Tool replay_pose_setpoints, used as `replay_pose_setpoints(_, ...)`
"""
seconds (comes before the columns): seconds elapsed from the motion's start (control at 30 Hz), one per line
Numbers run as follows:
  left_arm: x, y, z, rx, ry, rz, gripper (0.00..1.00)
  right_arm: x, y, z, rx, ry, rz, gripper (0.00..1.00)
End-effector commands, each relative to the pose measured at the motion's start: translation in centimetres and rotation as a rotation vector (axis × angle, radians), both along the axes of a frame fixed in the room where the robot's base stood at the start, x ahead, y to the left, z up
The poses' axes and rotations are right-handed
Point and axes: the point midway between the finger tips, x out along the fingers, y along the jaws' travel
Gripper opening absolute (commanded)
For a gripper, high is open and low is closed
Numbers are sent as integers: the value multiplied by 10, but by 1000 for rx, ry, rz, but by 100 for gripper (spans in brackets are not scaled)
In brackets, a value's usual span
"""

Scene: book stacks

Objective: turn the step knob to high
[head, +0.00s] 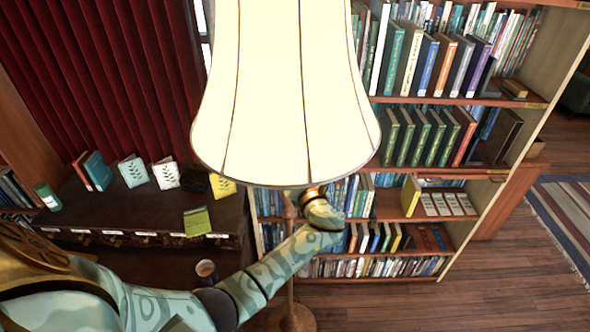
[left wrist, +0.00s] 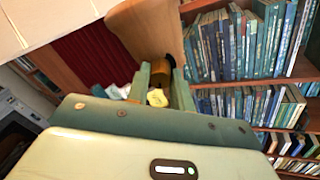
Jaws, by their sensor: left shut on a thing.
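A floor lamp with a large cream shade (head: 285,90) stands in front of me, its seams dark. The shade looks bright. Its thin stem and round base (head: 292,318) show below, partly behind my left arm. My left gripper (head: 312,194) is just under the shade's lower rim, by the stem. In the left wrist view, the two green fingers of my left gripper (left wrist: 161,78) are closed on a small pale yellow step knob (left wrist: 157,98), with a dark brass part beyond it. The knob's setting cannot be read. My right gripper is not in view.
A tall bookcase (head: 520,145) full of books stands behind the lamp. The wooden floor (head: 480,295) at the right is clear.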

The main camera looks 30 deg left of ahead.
Motion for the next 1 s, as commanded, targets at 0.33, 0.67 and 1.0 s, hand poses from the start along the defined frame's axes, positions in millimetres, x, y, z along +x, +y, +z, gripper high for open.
replay_pose_setpoints(0.33,-1,0,-3,204,259,-1,0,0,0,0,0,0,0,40)
replay_pose_setpoints(0.67,-2,1,-2,403,501,-1,0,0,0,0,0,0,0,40)
replay_pose_setpoints(1.0,-2,1,-2,593,735,-2,0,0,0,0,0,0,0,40)
